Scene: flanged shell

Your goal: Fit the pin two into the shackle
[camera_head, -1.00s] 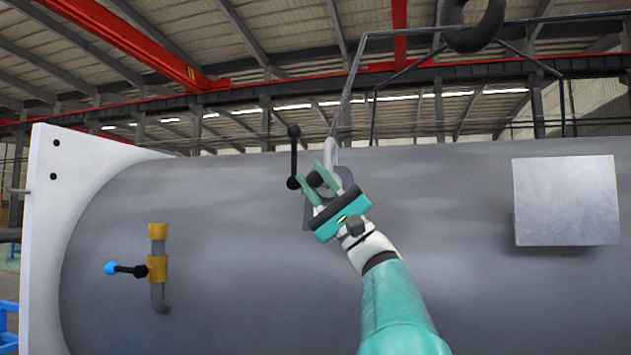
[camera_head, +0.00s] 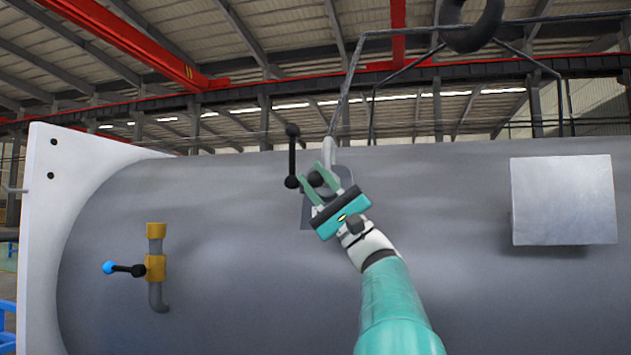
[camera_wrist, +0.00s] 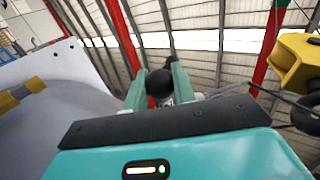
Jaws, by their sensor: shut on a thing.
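My gripper (camera_head: 316,174) has its two green fingers around a dark round knob, which I take to be the end of pin two (camera_head: 316,179). The knob also shows between the fingers in the wrist view (camera_wrist: 160,84). The light grey shackle (camera_head: 330,150) hangs at the end of the sling, just above the fingers. A grey lug plate (camera_head: 345,181) stands behind the gripper. I cannot tell whether the pin is inside the shackle.
A black bar with ball ends (camera_head: 292,157) stands upright just left of my fingers. The large grey shell (camera_head: 230,260) fills the background, with a white flange (camera_head: 40,240), a yellow valve (camera_head: 155,268) and a pale box (camera_head: 565,200). A yellow block (camera_wrist: 295,62) shows in the wrist view.

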